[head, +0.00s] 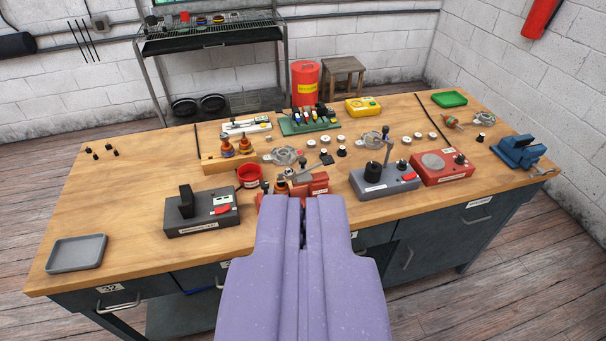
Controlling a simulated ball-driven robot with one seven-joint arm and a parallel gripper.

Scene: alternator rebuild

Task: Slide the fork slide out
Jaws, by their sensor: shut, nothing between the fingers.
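My gripper (303,203) is the purple body at the bottom middle. Its two fingers are together and point toward the workbench, with nothing seen between them. Just beyond the fingertips in the picture stands a red fixture (318,183) with a grey arm or bar (303,173) on top. The gripper covers the near part of this fixture, and I cannot tell whether it touches it. I cannot single out the fork slide with certainty; its label is too small to read.
The wooden workbench (130,215) carries a dark grey box (201,219) with a black post, a red cup (249,175), a grey tester (385,187), a red unit (443,168) and a blue vise (518,152). A grey tray (76,253) lies front left. The bench's left part is mostly clear.

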